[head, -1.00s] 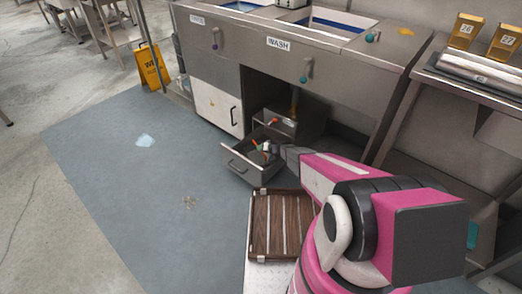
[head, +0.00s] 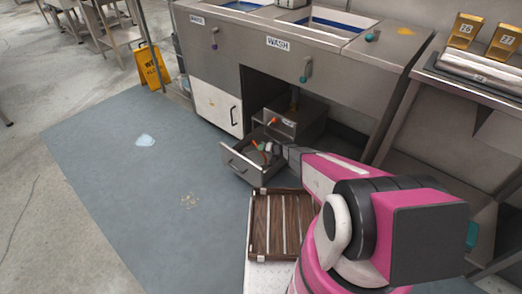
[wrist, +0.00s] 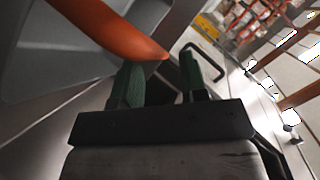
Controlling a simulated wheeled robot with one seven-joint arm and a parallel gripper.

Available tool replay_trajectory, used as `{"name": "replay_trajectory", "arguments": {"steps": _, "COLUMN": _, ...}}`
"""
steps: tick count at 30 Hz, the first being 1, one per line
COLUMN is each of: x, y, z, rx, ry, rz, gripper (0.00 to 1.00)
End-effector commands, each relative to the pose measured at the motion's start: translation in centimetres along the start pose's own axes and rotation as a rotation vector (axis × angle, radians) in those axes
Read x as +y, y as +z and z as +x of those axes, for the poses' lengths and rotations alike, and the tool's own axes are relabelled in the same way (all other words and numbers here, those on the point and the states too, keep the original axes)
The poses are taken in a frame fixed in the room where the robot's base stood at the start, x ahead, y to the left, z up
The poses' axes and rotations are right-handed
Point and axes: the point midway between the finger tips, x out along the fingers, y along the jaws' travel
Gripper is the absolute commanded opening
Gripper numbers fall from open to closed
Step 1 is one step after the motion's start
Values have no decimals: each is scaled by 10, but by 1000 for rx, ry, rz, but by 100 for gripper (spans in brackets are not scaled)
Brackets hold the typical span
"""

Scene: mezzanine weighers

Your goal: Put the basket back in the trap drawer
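The trap drawer (head: 237,164) is a grey metal drawer, pulled open under the wash sink in the head view. My gripper (head: 266,149) reaches down over its inside, small and partly hidden there. In the wrist view my gripper (wrist: 160,75) shows two green fingers standing apart, with no held thing visible between them. An orange tapered piece (wrist: 115,32) lies close by the fingertips, in front of a grey walled surface. I cannot tell whether that surface is the basket or the drawer. No basket can be made out clearly.
A grey box with an orange handle (head: 273,121) stands behind the drawer. A white cabinet door (head: 214,107) is left of it. A brown slatted rack (head: 263,225) lies in front, near my arm. A yellow wet-floor sign (head: 152,67) stands far left. The blue mat (head: 120,165) is mostly clear.

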Motion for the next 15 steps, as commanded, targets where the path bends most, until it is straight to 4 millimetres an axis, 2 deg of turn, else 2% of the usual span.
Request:
{"name": "replay_trajectory", "arguments": {"steps": 1, "x": -2, "y": 1, "z": -13, "rx": 1, "ry": 1, "rz": 0, "gripper": 40}}
{"name": "replay_trajectory", "arguments": {"steps": 6, "x": -2, "y": 1, "z": -49, "rx": 2, "ry": 1, "rz": 1, "gripper": 40}}
{"name": "replay_trajectory", "arguments": {"steps": 12, "x": -1, "y": 0, "z": -82, "rx": 1, "ry": 1, "rz": 1, "gripper": 40}}
{"name": "replay_trajectory", "arguments": {"steps": 15, "x": -1, "y": 0, "z": -92, "rx": 1, "ry": 0, "rz": 1, "gripper": 40}}
